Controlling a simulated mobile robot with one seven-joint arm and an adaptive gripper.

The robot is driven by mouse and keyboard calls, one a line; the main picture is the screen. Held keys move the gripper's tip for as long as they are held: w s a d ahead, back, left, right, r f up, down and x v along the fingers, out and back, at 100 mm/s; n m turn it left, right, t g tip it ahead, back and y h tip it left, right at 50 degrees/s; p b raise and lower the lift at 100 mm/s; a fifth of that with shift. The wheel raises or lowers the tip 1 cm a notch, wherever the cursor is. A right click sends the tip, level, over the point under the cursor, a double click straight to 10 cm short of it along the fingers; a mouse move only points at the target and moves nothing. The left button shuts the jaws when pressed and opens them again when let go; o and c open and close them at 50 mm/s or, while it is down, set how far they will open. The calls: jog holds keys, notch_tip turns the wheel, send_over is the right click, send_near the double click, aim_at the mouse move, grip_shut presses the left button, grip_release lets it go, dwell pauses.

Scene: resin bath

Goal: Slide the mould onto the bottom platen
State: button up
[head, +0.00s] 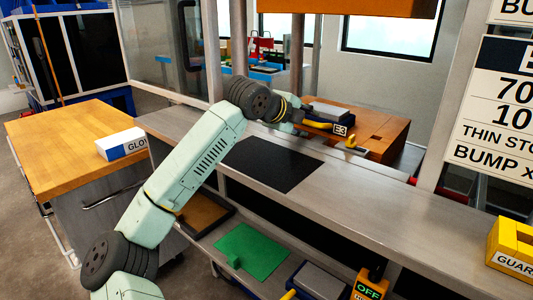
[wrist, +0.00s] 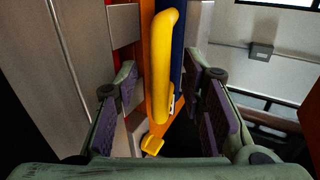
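The mould (head: 328,108) has a grey top, a dark blue side with an E3 label and a yellow handle. In the head view it sits on the orange bottom platen (head: 386,130), towards its left part. Whether it is fully seated is hard to tell. My gripper (head: 301,120) is at the mould's near left side, partly hidden by my wrist. In the wrist view the yellow handle (wrist: 163,70) lies between the spread fingers of my gripper (wrist: 166,110), with gaps on both sides. The mould's blue side (wrist: 178,45) shows behind the handle.
A small yellow piece (head: 355,147) is at the platen's front edge. The orange upper platen (head: 350,7) hangs above. A steel bench with a black mat (head: 268,160) runs in front, mostly clear. A yellow guard box (head: 512,247) stands at the right end.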

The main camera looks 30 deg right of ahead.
jog(key=shift+b+v, duration=0.5)
jog(key=shift+v, duration=3.5)
jog(key=shift+a, duration=0.15)
jog(key=v, duration=1.1)
jog(key=shift+a+r, duration=0.15)
jog(key=shift+a, duration=0.15)
